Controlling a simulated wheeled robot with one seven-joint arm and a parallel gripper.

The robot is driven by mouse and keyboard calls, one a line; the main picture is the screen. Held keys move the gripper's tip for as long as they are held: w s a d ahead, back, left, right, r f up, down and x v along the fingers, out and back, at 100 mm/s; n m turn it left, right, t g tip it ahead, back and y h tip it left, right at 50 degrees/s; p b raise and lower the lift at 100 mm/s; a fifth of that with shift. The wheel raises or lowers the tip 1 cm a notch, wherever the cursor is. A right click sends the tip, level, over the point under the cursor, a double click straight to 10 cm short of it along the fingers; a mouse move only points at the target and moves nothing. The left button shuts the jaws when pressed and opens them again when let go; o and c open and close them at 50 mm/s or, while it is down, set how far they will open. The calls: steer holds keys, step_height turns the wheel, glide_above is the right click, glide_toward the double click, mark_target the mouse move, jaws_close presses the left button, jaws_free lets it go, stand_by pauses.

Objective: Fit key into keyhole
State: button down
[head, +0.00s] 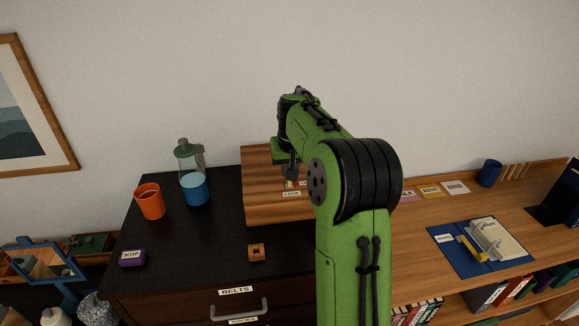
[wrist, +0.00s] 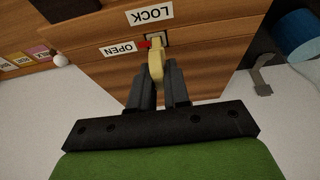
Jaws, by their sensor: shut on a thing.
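My gripper (wrist: 160,78) is shut on a yellow key (wrist: 156,66), seen in the wrist view. The key points at the pale keyhole plate (wrist: 162,36) on the front of a wooden box (wrist: 205,42). Its tip overlaps the lower edge of the plate; I cannot tell whether it is inside the hole. A LOCK label (wrist: 149,14) and an OPEN label (wrist: 118,49) flank the plate, with a red mark (wrist: 144,45) beside it. In the head view my gripper (head: 290,172) is in front of the box (head: 262,195), and my arm hides much of it.
The box stands on a black dresser (head: 205,240). An orange cup (head: 149,202), a blue-based bottle (head: 194,186), a purple soap box (head: 132,258) and a small wooden block (head: 256,252) are there too. A wooden desk (head: 420,212) with a blue mat (head: 450,233) lies right.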

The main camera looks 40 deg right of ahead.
steer(key=shift+f+b, duration=0.35)
steer(key=shift+f, duration=0.1)
steer(key=c, duration=1)
jaws_free()
steer(key=p+v, duration=0.2)
steer(key=v, duration=1.3)
steer(key=shift+s+r, duration=0.1)
steer(key=shift+r, duration=0.25)
steer(key=shift+a, duration=0.1)
